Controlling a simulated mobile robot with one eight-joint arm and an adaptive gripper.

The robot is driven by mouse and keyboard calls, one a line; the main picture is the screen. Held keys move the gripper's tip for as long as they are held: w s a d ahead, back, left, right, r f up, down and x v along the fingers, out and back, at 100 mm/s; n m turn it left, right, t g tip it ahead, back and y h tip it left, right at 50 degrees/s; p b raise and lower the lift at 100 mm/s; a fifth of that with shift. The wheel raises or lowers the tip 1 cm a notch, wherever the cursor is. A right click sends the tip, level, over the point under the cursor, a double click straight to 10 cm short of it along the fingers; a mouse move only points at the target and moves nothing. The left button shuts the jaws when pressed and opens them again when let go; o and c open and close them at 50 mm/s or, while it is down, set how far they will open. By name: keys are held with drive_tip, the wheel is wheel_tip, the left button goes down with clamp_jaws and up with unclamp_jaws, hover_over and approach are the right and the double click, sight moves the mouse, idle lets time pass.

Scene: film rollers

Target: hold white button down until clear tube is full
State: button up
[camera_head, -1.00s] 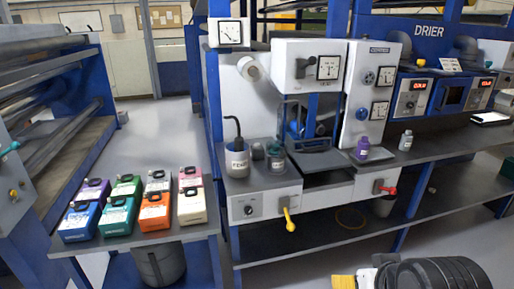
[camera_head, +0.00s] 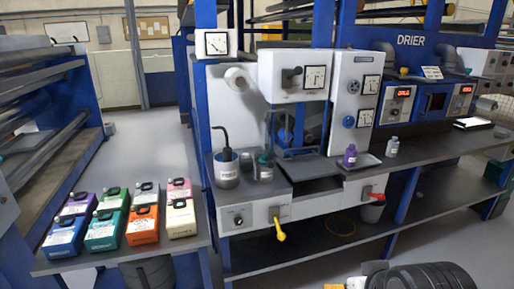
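I cannot pick out for certain either the white button or the clear tube. A white round cylinder (camera_head: 238,77) sticks out of the white panel at the left of the machine; I cannot tell whether it is the button. Below the upper white box (camera_head: 277,78) is a recess with blue and dark parts (camera_head: 287,135), too small to make out a tube. My gripper is not identifiable in view. A black ribbed shape (camera_head: 432,279) at the bottom right, beside small yellow and white parts, may be part of my body.
Several coloured containers, one of them orange (camera_head: 142,225), stand on the left bench. A labelled grey pot (camera_head: 226,170), a purple bottle (camera_head: 350,156) and a grey bottle (camera_head: 392,148) stand on the machine bench.

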clamp_jaws()
idle(1.1)
